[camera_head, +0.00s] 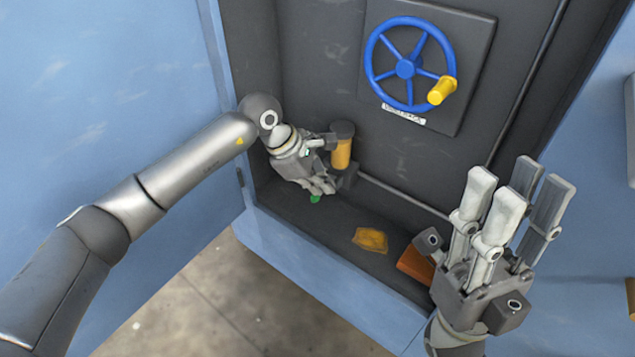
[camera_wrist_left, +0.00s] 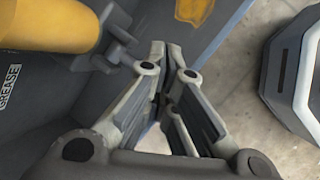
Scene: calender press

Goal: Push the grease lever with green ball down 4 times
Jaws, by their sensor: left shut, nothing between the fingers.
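The green ball (camera_head: 315,199) of the grease lever shows just under the fingertips of my left gripper (camera_head: 322,186) in the head view. I cannot tell whether the fingers touch it. Most of the lever is hidden. The yellow grease cylinder (camera_head: 341,152) with its dark cap stands right beside the left gripper. In the left wrist view the cylinder (camera_wrist_left: 50,24) is at the upper left, and my left gripper (camera_wrist_left: 165,60) is shut and empty; the green ball is not visible there. My right gripper (camera_head: 520,190) is open and empty, fingers up, at the lower right.
A blue handwheel (camera_head: 405,68) with a yellow knob is on the back panel. A yellow-brown cloth or patch (camera_head: 370,240) and an orange-brown object (camera_head: 414,265) lie on the recess floor. The blue door (camera_head: 110,90) stands open at left. A thin pipe (camera_head: 405,196) crosses the recess.

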